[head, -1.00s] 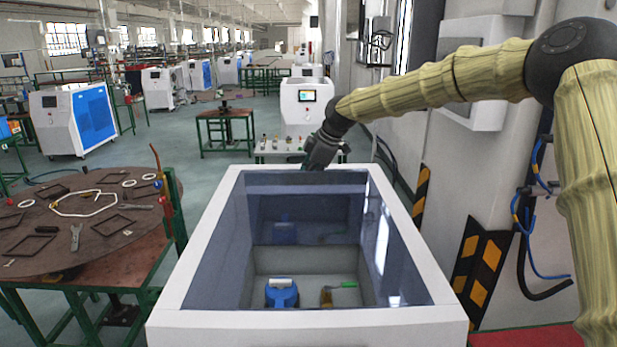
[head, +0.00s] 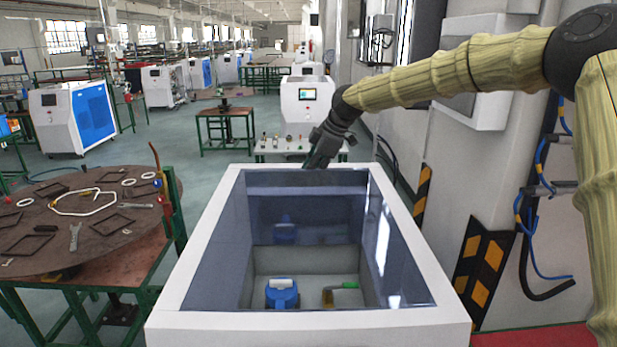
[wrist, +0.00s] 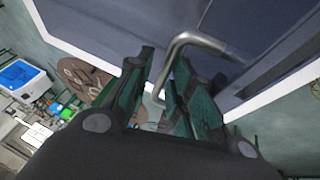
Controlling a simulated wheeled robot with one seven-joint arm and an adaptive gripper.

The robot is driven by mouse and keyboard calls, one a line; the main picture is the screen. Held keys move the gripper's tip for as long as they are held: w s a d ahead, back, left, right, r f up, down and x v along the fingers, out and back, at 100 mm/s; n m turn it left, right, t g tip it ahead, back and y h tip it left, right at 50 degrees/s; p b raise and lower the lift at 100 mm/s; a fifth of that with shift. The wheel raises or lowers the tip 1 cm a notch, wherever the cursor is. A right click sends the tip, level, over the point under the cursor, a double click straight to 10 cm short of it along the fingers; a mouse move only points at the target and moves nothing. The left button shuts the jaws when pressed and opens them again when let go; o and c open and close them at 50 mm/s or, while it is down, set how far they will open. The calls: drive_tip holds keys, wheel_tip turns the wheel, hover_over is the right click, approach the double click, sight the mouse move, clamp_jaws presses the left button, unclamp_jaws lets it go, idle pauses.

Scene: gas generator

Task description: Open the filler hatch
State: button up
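The filler hatch is a dark glass panel (head: 305,215) in a white frame on a large box, and it lies closed. A bent metal handle (wrist: 180,45) on the hatch shows in the wrist view; in the head view it cannot be made out. My gripper (head: 315,162) is at the far edge of the hatch, tilted downward. In the wrist view my gripper (wrist: 167,60) has its two dark green fingers apart, with part of the handle between them. Whether a finger touches the handle, I cannot tell.
A blue object (head: 282,293) and a green-handled tool (head: 345,287) show through the glass. A round table (head: 75,225) with loose parts stands at the left. A wall with striped plates (head: 483,265) and hoses is close at the right.

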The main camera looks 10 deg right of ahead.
drive_tip(key=v, duration=0.9)
drive_tip(key=shift+s+d, duration=0.1)
